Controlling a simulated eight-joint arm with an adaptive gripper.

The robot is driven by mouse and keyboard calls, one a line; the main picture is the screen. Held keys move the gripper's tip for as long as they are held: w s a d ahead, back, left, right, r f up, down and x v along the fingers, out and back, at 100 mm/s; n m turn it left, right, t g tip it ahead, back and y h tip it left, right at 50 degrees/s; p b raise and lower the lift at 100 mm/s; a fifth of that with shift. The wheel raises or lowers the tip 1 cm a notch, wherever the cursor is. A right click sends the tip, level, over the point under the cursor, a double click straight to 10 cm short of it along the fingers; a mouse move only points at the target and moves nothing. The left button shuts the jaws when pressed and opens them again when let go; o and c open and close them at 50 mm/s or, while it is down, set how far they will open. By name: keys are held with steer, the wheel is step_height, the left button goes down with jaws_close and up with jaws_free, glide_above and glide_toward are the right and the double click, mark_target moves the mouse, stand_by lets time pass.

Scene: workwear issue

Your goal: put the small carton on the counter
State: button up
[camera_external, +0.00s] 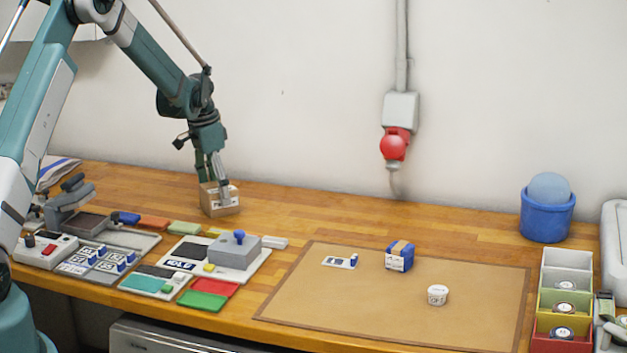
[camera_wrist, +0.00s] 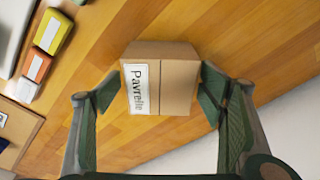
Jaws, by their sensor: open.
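The small carton (camera_external: 222,206) is a brown cardboard box on the wooden counter (camera_external: 330,227), near the wall. My gripper (camera_external: 212,186) is directly above and around it. In the wrist view the carton (camera_wrist: 160,80) has a white label reading "Pavrelle" or similar on its left side. My gripper (camera_wrist: 158,97) is open, with one finger on each side of the carton. The left finger is close to the label side and the right finger is close to the right face. I cannot tell whether either finger touches it.
A brown mat (camera_external: 390,310) at front centre bears a blue box (camera_external: 400,257), a white tub (camera_external: 437,295) and a small card (camera_external: 340,262). Trays and stamping gear (camera_external: 235,252) crowd the left front. A blue bucket (camera_external: 547,216) and stacked bins (camera_external: 565,290) stand at right.

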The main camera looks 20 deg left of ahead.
mark_target(212, 187)
steer(key=r, duration=0.6)
steer(key=s+a+r, duration=0.1)
steer(key=r, duration=0.2)
steer(key=shift+r, duration=0.35)
steer(key=shift+s+r, duration=0.3)
steer(key=shift+r, duration=0.15)
steer(key=s+r+n+t, duration=0.2)
steer(key=s+r, duration=0.9)
steer(key=s, duration=0.3)
steer(key=s+r+n+t, duration=0.1)
steer(key=s+r+n, duration=0.2)
steer(key=s+r, duration=0.9)
steer(key=s+f+n+t, duration=0.1)
steer(key=s+f+n, duration=0.1)
steer(key=s, duration=1.3)
steer(key=s+f+n+t+y, duration=0.1)
steer(key=s+f+n+t, duration=0.1)
steer(key=s, duration=1.4)
steer(key=shift+a+f, duration=0.15)
steer(key=shift+f, duration=0.25)
